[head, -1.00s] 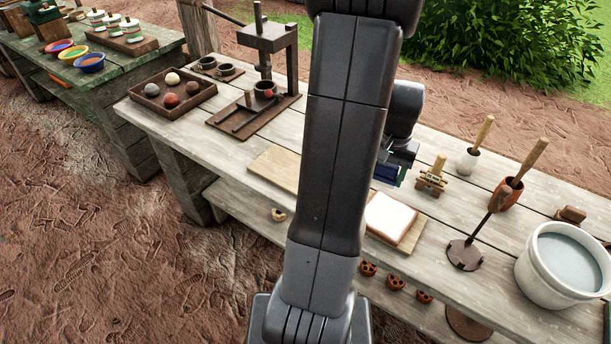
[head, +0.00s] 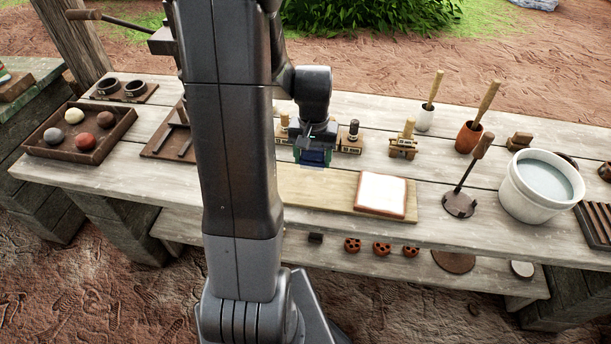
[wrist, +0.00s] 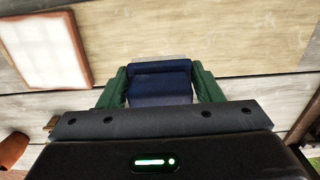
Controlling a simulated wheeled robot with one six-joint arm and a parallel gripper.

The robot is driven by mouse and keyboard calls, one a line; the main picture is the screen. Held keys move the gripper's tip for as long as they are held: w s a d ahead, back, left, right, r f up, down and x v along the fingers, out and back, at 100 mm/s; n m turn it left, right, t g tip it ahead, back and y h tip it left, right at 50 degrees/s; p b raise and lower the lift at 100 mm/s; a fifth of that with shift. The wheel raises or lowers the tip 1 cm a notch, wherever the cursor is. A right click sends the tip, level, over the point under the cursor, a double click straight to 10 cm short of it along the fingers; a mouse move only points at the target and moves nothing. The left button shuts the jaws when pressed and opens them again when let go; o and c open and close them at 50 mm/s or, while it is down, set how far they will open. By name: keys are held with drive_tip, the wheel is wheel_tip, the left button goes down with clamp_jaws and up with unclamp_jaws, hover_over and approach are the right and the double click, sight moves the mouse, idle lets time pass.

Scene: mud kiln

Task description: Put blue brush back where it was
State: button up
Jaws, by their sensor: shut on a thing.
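My gripper (head: 313,160) hangs over the table near the back edge of the pale wooden board (head: 310,188), pointing down. It is shut on a dark blue block-like thing, taken as the blue brush (head: 312,156). In the wrist view the blue brush (wrist: 160,82) sits between the green fingers, above the board (wrist: 210,35). Its bristles and handle cannot be made out. The spot where it was before is not shown.
A white slab in a brown frame (head: 381,193) lies on the board's right part. Small wooden stamps (head: 350,138) stand close behind the gripper, and a wooden stand (head: 403,140) is to its right. Pots with tools (head: 469,136), a tool stand (head: 460,203) and a water bucket (head: 536,190) are farther right.

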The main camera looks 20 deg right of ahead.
sight(313, 149)
drive_tip(key=shift+f, duration=3.4)
drive_tip(key=shift+f, duration=0.1)
drive_tip(key=o, duration=1)
drive_tip(key=shift+o, duration=0.2)
wheel_tip(313, 149, up, 12)
drive_tip(key=shift+r, duration=0.15)
